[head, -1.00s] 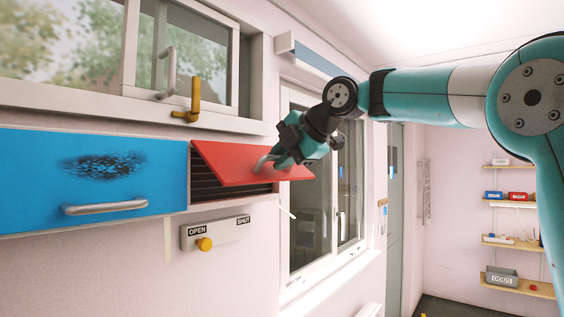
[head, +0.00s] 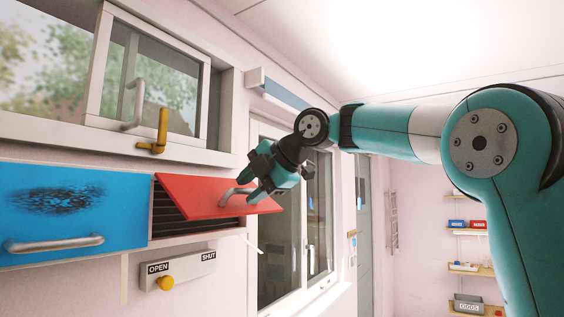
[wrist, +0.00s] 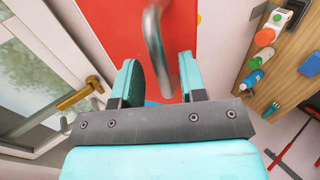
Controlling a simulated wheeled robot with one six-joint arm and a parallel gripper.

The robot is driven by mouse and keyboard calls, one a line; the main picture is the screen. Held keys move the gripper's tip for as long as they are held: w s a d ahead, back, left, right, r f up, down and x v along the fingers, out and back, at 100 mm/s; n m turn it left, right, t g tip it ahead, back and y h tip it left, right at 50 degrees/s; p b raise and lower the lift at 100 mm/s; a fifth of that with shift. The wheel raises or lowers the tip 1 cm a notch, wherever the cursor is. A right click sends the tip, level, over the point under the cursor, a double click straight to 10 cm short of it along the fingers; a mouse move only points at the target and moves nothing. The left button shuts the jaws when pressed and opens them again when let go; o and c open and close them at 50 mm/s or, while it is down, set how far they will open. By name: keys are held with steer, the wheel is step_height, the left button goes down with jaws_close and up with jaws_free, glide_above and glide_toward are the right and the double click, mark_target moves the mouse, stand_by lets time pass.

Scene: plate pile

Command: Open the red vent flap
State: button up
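The red vent flap (head: 205,198) stands swung outward at its lower edge, tilted, with dark slats (head: 168,222) showing in the gap below it. Its grey bar handle (head: 232,194) is on the front face; the flap and the handle (wrist: 153,40) also show in the wrist view. My gripper (head: 247,184) is at the handle, with its fingers spread apart. In the wrist view my gripper (wrist: 160,72) has the handle's near end between its open fingers, with gaps beside it, so it is not clamped.
A blue panel (head: 50,222) with a dark smudge and a handle is left of the flap. Below is an OPEN/SHUT plate (head: 190,268) with a yellow knob (head: 166,283). A window with a yellow lever (head: 158,134) is above. A wooden tool board (wrist: 285,75) shows in the wrist view.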

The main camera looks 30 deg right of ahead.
steer(key=p+v, duration=0.2)
steer(key=v, duration=1.4)
steer(key=shift+p, duration=0.35)
steer(key=shift+a+f, duration=0.1)
steer(key=s+a+f+m+g+y+b, duration=0.1)
steer(key=a+f+m+b, duration=0.2)
steer(key=f, duration=0.4)
steer(key=a+f+m+g+b, duration=0.1)
steer(key=a+f+m+g, duration=0.15)
steer(key=a+f, duration=0.35)
steer(key=s+a+f+m+g+y+b, duration=0.1)
steer(key=a+f+m+b, duration=0.2)
steer(key=f, duration=0.6)
steer(key=s+a+f+m+g+h+b, duration=0.1)
steer(key=s+f+m, duration=0.3)
steer(key=s+f, duration=0.5)
steer(key=s+a+f+m+g+h+b, duration=0.2)
steer(key=s+f, duration=0.7)
steer(key=f, duration=0.8)
steer(key=shift+a+m+g+b, duration=0.6)
steer(key=shift+m+g, duration=0.45)
steer(key=shift+g, duration=0.1)
